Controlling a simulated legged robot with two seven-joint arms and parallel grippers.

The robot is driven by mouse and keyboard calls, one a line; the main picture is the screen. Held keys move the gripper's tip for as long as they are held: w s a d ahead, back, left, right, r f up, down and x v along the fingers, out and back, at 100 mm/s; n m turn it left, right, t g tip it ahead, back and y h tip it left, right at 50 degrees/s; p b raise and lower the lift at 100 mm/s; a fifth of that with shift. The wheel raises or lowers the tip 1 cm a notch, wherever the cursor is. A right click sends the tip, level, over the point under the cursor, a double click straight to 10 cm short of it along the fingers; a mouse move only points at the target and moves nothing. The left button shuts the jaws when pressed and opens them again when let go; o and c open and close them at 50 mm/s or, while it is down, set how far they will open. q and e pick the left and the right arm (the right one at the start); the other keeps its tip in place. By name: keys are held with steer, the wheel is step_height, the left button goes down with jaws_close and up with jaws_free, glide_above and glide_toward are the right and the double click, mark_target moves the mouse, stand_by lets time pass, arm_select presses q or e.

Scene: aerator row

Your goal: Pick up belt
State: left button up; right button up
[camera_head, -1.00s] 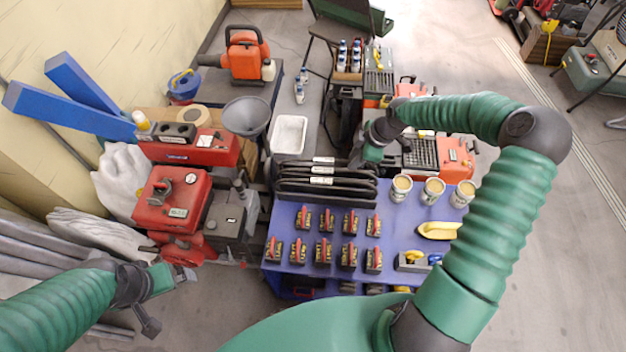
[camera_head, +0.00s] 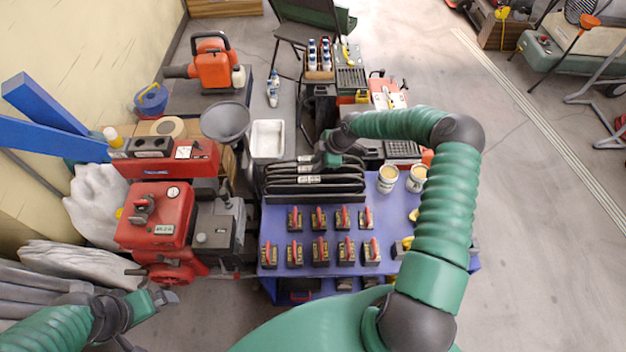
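Several long black belts (camera_head: 290,187) with pale labels lie side by side at the back left of the blue table (camera_head: 330,223). My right gripper (camera_head: 322,162) is over the far right part of the belts, pointing down at them. Its fingers are too small and hidden to tell whether they are open or touching a belt. My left gripper (camera_head: 168,297) is at the lower left, away from the belts, beside the red engine (camera_head: 160,215). Its fingers are too small to read.
Small black boxes with red tops (camera_head: 320,250) stand in two rows in front of the belts. A white tray (camera_head: 267,139) and a grey funnel (camera_head: 226,121) are behind and left of the belts.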

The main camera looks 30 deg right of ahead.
steer(key=x, duration=0.4)
steer(key=shift+s+d+f, duration=0.1)
steer(key=shift+d+f, duration=0.2)
steer(key=shift+f, duration=0.1)
steer(key=shift+d+f, duration=0.2)
steer(key=shift+d, duration=0.1)
steer(key=shift+a+r, duration=0.25)
steer(key=shift+a, duration=0.2)
jaws_close()
steer(key=shift+d+f, duration=0.1)
steer(key=shift+d, duration=0.2)
steer(key=shift+a, duration=0.1)
